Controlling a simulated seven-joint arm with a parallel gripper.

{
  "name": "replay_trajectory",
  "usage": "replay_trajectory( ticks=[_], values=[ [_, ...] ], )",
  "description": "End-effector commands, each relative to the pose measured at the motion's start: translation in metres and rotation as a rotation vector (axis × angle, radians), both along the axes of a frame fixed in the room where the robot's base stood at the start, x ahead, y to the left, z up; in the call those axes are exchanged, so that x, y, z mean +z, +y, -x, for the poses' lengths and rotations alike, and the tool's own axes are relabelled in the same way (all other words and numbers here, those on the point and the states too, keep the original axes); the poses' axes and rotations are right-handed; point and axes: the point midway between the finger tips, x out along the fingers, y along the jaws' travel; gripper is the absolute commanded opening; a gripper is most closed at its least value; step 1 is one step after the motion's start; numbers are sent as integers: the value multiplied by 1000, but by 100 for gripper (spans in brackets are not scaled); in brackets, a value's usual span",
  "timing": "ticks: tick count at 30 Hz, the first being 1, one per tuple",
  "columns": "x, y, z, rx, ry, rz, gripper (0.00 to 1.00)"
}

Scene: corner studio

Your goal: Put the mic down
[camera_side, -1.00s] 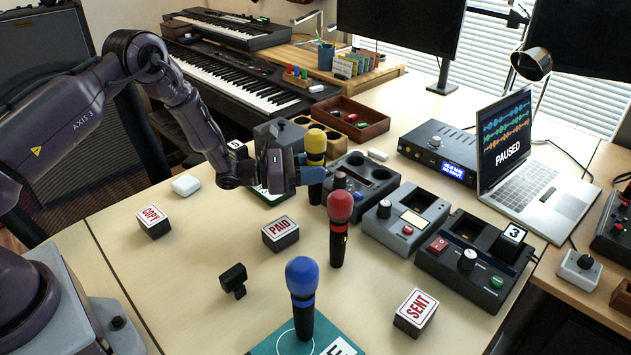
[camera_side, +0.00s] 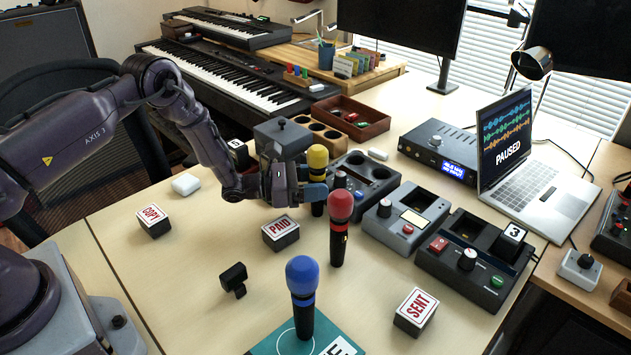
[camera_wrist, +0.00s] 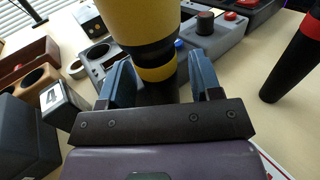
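The yellow mic (camera_side: 317,157) is upright, with a yellow head and a dark body carrying a yellow band. My gripper (camera_side: 312,191) is at its body from the left in the side view. The fingers hide part of the body, and I cannot tell whether the mic's foot touches the table. The red mic (camera_side: 340,207) and the blue mic (camera_side: 302,277) stand upright nearer the camera, the blue one on a green mat (camera_side: 273,346).
The PAID block (camera_side: 281,233) lies just in front of my gripper. A grey device with round wells (camera_side: 372,170) stands close behind the yellow mic. A black mic clip (camera_side: 234,279) and the SENT block (camera_side: 415,312) are nearer.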

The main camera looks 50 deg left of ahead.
Motion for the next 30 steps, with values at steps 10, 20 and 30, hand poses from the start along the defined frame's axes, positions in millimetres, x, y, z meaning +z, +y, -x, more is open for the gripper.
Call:
replay_trajectory(
  ticks=[10, 20, 30],
  values=[
    [3, 18, 22, 5, 3, 1, 58],
    [3, 60, 77, 4, 1, 2, 58],
    [3, 73, 96, -1, -1, -1, 58]
  ],
)
